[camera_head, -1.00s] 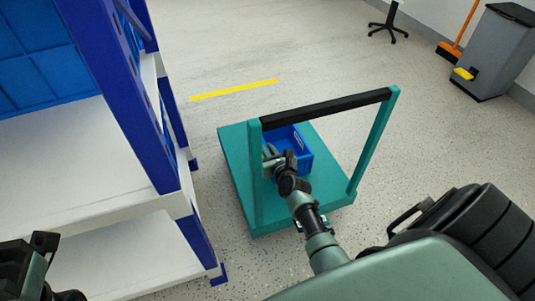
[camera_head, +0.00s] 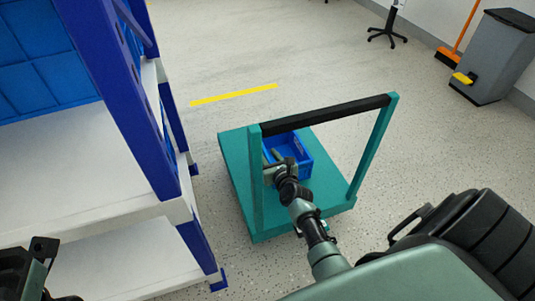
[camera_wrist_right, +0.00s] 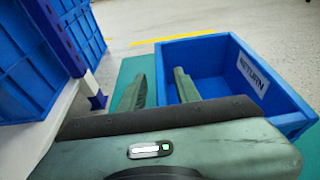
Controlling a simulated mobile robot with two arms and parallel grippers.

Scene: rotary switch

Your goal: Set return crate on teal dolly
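The blue return crate (camera_head: 303,154) sits on the deck of the teal dolly (camera_head: 323,187), behind its upright handle frame. In the right wrist view the crate (camera_wrist_right: 205,58) shows its white RETURN label on an inner wall, and its inside looks empty. My right gripper (camera_head: 276,158) is at the crate's left side.
A blue and white shelf rack (camera_head: 100,150) stands close on the left, with larger blue bins (camera_head: 40,75) on it. The dolly's black handle bar (camera_head: 325,114) crosses above my right arm. A grey bin (camera_head: 492,60) and broom stand far right. Open floor lies behind the dolly.

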